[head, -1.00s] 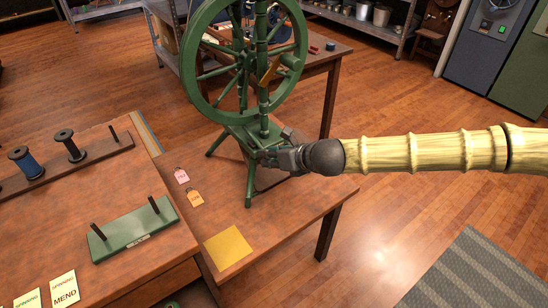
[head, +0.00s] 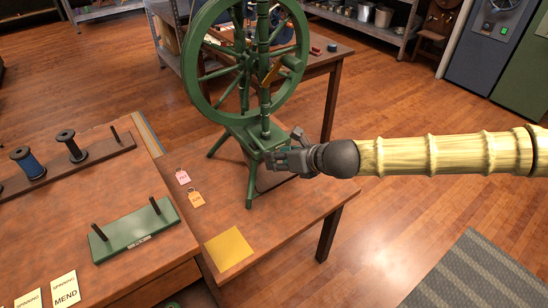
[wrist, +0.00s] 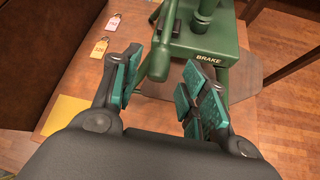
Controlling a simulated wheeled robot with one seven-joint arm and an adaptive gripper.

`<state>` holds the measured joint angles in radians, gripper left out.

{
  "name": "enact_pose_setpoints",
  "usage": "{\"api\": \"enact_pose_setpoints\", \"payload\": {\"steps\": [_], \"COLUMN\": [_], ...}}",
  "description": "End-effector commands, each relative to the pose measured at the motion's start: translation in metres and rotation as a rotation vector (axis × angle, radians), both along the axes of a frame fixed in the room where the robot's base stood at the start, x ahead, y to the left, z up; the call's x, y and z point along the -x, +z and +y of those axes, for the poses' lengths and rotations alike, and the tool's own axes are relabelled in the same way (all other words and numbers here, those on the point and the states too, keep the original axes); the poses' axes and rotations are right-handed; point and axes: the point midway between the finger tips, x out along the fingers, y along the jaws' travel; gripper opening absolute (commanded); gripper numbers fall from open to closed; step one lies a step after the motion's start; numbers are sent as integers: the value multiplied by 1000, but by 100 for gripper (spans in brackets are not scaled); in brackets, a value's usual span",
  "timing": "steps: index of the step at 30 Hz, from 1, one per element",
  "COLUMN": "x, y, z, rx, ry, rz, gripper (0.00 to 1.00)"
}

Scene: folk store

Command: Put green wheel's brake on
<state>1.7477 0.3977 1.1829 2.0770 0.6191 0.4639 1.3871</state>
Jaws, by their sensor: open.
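The green spinning wheel (head: 252,95) stands on the wooden table, its large rim upright above a green base on splayed legs. In the wrist view its base bears a "BRAKE" label (wrist: 209,58). A small dark part (wrist: 168,22) sits on the base left of the label; I cannot tell its setting. A rounded green bar (wrist: 161,55) extends toward me from the base, between my fingers in the picture. My gripper (wrist: 160,82) is open and holds nothing. In the head view my gripper (head: 276,161) is just right of the base, close to it; contact cannot be told.
Pink (head: 183,177) and orange (head: 196,199) tags and a yellow square (head: 229,248) lie on the table. A green peg stand (head: 134,231) and a bobbin rack (head: 75,160) are at left. A grey mat (head: 470,275) lies on open floor at right.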

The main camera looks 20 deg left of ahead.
Motion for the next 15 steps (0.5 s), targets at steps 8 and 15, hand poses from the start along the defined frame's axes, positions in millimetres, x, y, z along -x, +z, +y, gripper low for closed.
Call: {"api": "enact_pose_setpoints", "payload": {"steps": [8, 15], "x": [14, 22], "y": [29, 45], "z": [-40, -62], "rx": [1, -1], "ry": [-1, -1], "rz": [-3, -3], "gripper": [44, 44]}}
